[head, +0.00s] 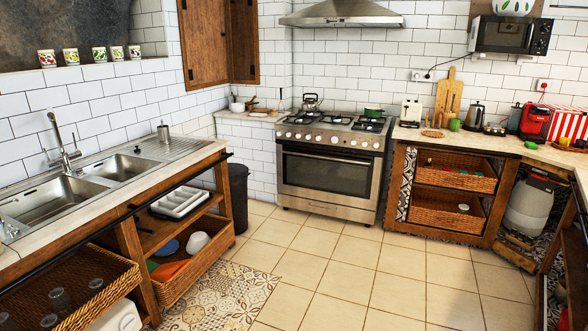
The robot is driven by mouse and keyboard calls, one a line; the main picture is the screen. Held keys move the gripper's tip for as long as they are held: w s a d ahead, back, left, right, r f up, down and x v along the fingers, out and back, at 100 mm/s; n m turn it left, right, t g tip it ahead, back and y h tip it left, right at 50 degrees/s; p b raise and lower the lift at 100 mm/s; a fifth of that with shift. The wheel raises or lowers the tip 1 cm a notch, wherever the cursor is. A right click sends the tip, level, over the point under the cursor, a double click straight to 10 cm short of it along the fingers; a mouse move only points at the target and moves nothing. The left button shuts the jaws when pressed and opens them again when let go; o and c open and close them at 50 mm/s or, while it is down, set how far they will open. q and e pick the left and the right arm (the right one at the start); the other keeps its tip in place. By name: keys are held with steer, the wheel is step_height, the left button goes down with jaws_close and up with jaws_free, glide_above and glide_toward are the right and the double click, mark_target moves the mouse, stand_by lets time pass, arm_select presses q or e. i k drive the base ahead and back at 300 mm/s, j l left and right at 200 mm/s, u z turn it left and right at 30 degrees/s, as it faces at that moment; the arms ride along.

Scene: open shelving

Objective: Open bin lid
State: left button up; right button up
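A dark cylindrical bin (238,195) stands on the floor at the left of the oven, past the end of the sink counter. Its left side is partly hidden by the wooden counter frame. Its top looks dark, and I cannot clearly tell whether the lid is shut. A grey-white rounded container (527,212) with a darker top stands in the open bay under the right counter; I cannot tell whether it is a bin. Neither of my grippers is in view.
The oven (327,178) stands at the back. The sink counter (135,175) with open shelves and baskets runs along the left. Wicker baskets (447,213) fill the right shelving. The tiled floor (345,265) is clear in the middle, with a patterned patch (225,295) at left.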

mark_target(236, 170)
steer(key=i, duration=2.6)
